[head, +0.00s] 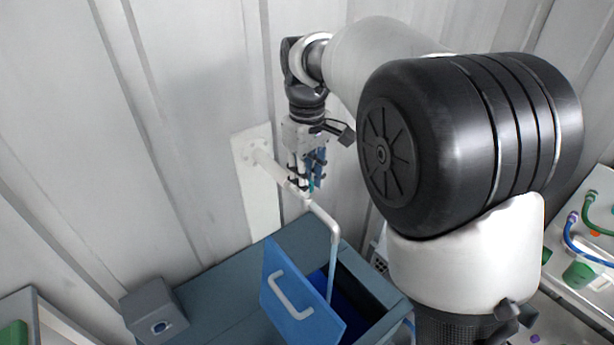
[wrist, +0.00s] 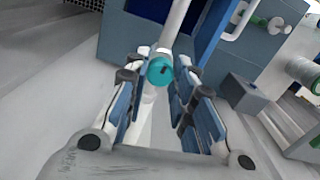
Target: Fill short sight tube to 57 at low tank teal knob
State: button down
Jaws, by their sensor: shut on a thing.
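The teal knob (wrist: 160,71) sits on a white pipe in the wrist view, between the fingertips of my gripper (wrist: 163,72). In the head view my gripper (head: 308,180) points down at the pipe (head: 272,166), shut on the knob, which is mostly hidden by the fingers. The pipe runs from a wall plate and bends down over the low tank (head: 232,292). A pale bluish vertical streak (head: 331,275) hangs below the bend into the tank opening; I cannot tell if it is water or pipe. I cannot make out the short sight tube or its scale.
A blue panel with a white handle (head: 292,295) stands tilted beside the tank opening. A grey box (head: 154,311) with a round blue-ringed port is at the lower left. Green and blue hoses (head: 587,235) lie at the right. My arm blocks much of the right side.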

jog(key=shift+m, duration=0.4)
jog(key=m+p, duration=0.1)
jog(key=m, duration=0.2)
jog(key=shift+r+p, duration=0.1)
jog(key=shift+p, duration=0.25)
jog(key=m+p, duration=0.1)
jog(key=m, duration=0.3)
jog(key=m+p, duration=0.1)
jog(key=m, duration=0.4)
jog(key=shift+p, duration=0.3)
jog(key=m, duration=0.4)
jog(key=shift+p, duration=0.4)
jog(key=shift+m, duration=0.3)
jog(key=c, duration=1.3)
grip_release()
